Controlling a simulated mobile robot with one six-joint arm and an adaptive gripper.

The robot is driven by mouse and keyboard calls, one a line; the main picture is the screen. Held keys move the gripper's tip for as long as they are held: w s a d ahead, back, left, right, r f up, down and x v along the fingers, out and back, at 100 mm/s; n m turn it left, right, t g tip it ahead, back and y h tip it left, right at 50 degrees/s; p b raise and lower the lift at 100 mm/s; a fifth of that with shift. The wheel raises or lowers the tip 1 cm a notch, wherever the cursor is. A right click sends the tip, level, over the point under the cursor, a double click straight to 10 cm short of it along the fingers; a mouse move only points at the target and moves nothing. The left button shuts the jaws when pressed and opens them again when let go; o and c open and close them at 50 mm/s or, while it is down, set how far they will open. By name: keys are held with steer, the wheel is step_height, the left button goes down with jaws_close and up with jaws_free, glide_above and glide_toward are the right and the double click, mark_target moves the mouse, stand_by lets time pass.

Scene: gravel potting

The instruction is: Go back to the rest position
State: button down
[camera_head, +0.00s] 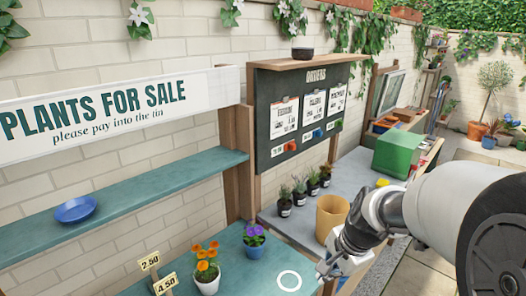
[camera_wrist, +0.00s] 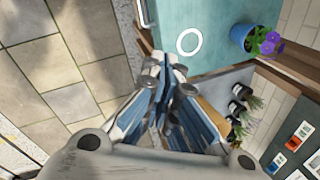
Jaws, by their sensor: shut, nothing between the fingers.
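My gripper (camera_head: 324,272) is shut and empty, at the front edge of the teal counter in the head view. In the wrist view my gripper (camera_wrist: 161,62) points toward the teal counter (camera_wrist: 200,18), with its two fingers together. A white ring mark (camera_head: 290,281) lies on the counter just left of the fingertips. The ring also shows in the wrist view (camera_wrist: 189,41), just beyond the fingertips. No rest position is marked in either view.
An orange-flowered white pot (camera_head: 207,279) and a purple-flowered blue pot (camera_head: 254,246) stand on the teal counter. A tan pot (camera_head: 331,215), several small dark plants (camera_head: 312,183) and a green box (camera_head: 398,152) stand on the grey bench. A blue saucer (camera_head: 75,210) sits on the shelf. Paving (camera_wrist: 62,75) is clear.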

steer(key=s+r+n+h+b, duration=0.1)
steer(key=s+r+n, duration=0.2)
steer(key=s+n, duration=0.3)
steer(key=s+a+r+n+t+b, duration=0.1)
steer(key=s+r+n, duration=0.3)
steer(key=s, duration=1.2)
steer(key=n, duration=0.3)
steer(key=shift+a+h, duration=0.25)
steer(key=shift+h, duration=0.15)
